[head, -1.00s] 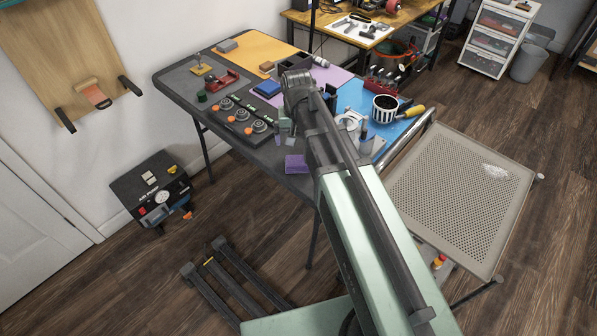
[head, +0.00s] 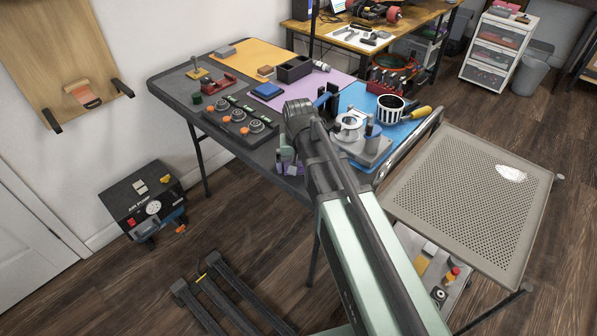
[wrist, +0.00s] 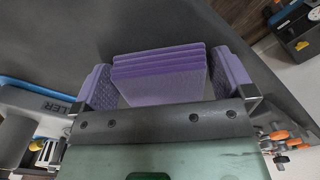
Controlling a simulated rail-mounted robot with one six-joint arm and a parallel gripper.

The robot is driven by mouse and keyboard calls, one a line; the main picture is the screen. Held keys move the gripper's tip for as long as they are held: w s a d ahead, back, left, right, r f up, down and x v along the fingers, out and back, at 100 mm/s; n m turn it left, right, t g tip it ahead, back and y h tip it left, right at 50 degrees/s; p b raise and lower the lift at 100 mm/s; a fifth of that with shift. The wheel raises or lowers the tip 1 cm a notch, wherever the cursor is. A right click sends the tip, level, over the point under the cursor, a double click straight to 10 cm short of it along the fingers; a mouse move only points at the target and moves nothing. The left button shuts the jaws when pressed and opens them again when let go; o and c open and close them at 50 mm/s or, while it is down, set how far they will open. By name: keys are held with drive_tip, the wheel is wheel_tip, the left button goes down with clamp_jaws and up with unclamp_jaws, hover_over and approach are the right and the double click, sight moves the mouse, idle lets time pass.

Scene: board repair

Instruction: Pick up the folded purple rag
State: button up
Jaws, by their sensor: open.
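The folded purple rag (wrist: 160,78) shows in the wrist view as a stack of several flat layers on the dark grey tabletop. My gripper (wrist: 163,66) is open, with one purple textured finger pad on each side of the rag. A narrow gap shows between the rag and each pad, so I see no grip on it. In the head view my gripper (head: 288,160) is at the near edge of the table, and my arm hides most of it and the rag.
The table (head: 262,160) holds a row of dials (head: 240,122), a blue block (head: 267,90) and a dark open box (head: 294,69). A grey fixture (head: 366,148) and a striped cup (head: 390,108) stand right of my arm. A perforated cart (head: 465,200) stands at the right.

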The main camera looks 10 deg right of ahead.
sight(299, 163)
drive_tip(key=shift+r, duration=0.15)
drive_tip(key=c, duration=0.7)
drive_tip(key=shift+r, duration=0.1)
wheel_tip(299, 163, up, 20)
drive_tip(key=p, duration=2)
